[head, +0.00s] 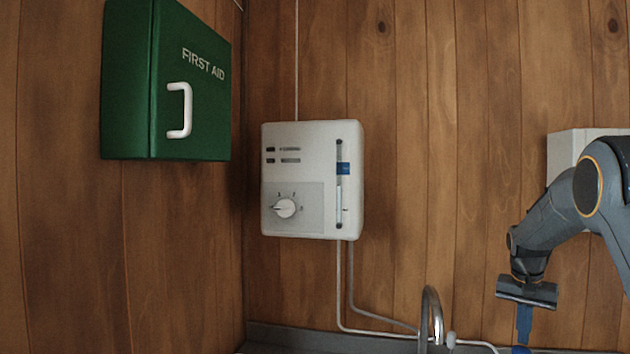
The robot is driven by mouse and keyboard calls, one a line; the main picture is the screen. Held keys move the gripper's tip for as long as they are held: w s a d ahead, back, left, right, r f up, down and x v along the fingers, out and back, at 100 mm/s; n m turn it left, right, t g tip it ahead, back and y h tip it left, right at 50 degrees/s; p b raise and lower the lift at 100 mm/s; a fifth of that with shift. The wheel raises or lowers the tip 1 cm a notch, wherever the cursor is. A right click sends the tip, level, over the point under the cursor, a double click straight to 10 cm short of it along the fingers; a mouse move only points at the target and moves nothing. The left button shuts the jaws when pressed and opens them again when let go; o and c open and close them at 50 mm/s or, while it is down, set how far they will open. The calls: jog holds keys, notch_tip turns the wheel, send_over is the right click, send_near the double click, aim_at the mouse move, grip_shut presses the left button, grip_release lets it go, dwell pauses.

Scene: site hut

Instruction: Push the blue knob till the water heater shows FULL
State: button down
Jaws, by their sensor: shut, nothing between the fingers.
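The water heater (312,222) is a white box on the wooden wall, in the middle of the head view. The blue knob (343,168) is a small slider block on a vertical slot along the heater's right side, in the upper half of the slot. The markings beside the slot are too small to read. My gripper (523,336) hangs at the lower right, pointing down, with its blue fingers together and nothing held. It is well to the right of and below the heater, apart from the knob.
A white round dial (285,208) is on the heater's lower left. A green first aid cabinet (190,90) juts out at the upper left. Pipes run below the heater to a metal tap (431,305). A pale box (568,150) is behind my arm. The wall between heater and arm is clear.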

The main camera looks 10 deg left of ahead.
aim_at(522, 349)
jog(key=shift+f+b, duration=0.8)
jog(key=shift+f, duration=1.4)
jog(key=shift+r, duration=0.1)
jog(key=shift+r+p, duration=1.05)
jog(key=shift+r, duration=1.15)
jog(key=shift+f, duration=0.1)
